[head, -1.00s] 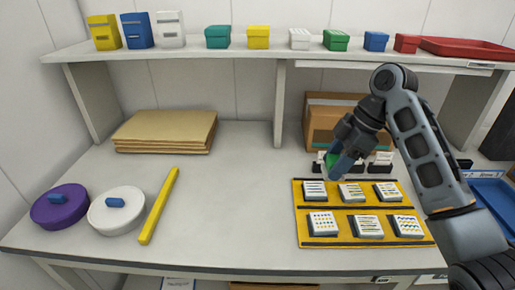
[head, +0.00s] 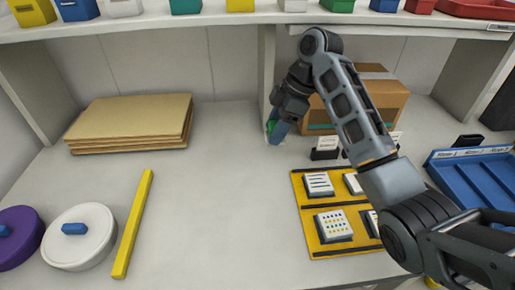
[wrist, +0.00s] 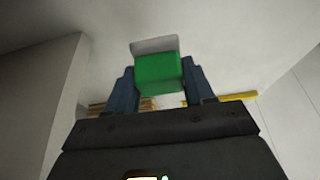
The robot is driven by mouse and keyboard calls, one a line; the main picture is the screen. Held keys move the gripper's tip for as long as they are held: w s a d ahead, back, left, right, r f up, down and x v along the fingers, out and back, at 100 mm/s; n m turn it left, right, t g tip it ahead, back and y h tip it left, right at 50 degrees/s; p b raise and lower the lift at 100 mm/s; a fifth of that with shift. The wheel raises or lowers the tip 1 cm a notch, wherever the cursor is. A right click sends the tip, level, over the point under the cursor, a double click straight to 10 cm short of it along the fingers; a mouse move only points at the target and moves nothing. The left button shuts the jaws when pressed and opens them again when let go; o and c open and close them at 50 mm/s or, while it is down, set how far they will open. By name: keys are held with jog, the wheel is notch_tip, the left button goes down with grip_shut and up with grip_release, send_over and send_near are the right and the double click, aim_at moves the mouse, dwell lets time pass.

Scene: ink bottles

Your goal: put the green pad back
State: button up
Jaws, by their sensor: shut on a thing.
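The green pad (wrist: 158,73) is a small green block with a pale grey-white layer on one side. In the wrist view my gripper (wrist: 160,80) has its two blue fingers on either side of it, shut on it. In the head view my gripper (head: 277,129) points down over the back of the table, left of the yellow mat, in front of the shelf's upright. Only a sliver of the green pad (head: 271,126) shows there, beside the blue finger. I cannot tell how high above the table it is.
A yellow mat (head: 306,222) with white patterned blocks lies right of centre, partly hidden by my arm. Small dark card stands (head: 325,153) and a cardboard box (head: 385,103) are behind it. A yellow bar (head: 133,222) and a brown stack (head: 130,122) lie left. The table's middle is clear.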

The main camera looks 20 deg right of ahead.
aim_at(270, 123)
jog(key=a, duration=0.1)
jog(key=w+a+f, duration=0.2)
jog(key=shift+w+a+f, duration=0.1)
jog(key=shift+a+f, duration=0.15)
jog(key=shift+a, duration=0.15)
jog(key=shift+f+p, duration=0.5)
jog(key=shift+f, duration=1.55)
jog(key=shift+f, duration=0.15)
jog(key=o, duration=1)
jog(key=b+v, duration=0.1)
jog(key=v, duration=1.1)
jog(key=shift+a, duration=0.1)
